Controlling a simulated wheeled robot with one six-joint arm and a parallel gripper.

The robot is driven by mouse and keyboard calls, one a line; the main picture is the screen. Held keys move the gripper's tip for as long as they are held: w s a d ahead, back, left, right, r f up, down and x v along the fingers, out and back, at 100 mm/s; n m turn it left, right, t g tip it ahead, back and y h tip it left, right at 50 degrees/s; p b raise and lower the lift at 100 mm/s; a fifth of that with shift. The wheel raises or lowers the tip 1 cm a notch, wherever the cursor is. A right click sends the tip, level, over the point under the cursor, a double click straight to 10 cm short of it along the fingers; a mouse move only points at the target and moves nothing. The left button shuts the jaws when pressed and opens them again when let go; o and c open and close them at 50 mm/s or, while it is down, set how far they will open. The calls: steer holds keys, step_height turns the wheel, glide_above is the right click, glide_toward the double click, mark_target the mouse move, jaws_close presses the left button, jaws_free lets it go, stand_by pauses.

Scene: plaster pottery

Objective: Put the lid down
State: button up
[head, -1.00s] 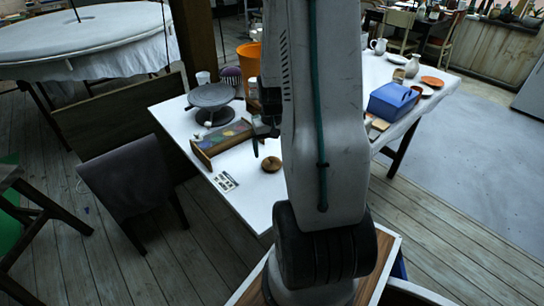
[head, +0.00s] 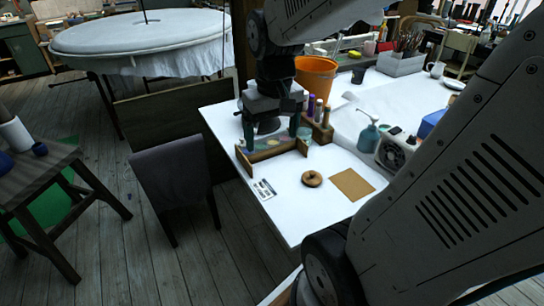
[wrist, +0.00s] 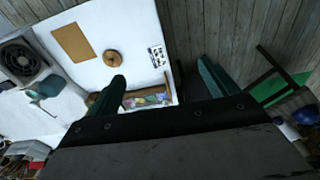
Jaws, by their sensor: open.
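The lid, as I take it, is a small round brown wooden disc (head: 312,178) with a darker centre. It lies on the white table (head: 285,215), left of and apart from a flat tan square (head: 352,184). The disc also shows in the wrist view (wrist: 112,58), beyond my left finger.
A wooden box (head: 275,154) with colourful contents stands behind the disc. A printed card (head: 264,189) lies near the table's left edge. A holder with bottles (head: 318,125), an orange bucket (head: 316,76), a spray bottle (head: 368,135) and a fan-like device (head: 394,150) stand further back. Table around the disc is clear.

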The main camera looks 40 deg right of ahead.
steer(key=s+a+r+n, duration=0.3)
steer(key=s+a, duration=0.6)
steer(key=s, duration=0.1)
steer(key=shift+r, duration=0.4)
steer(key=shift+w, duration=0.1)
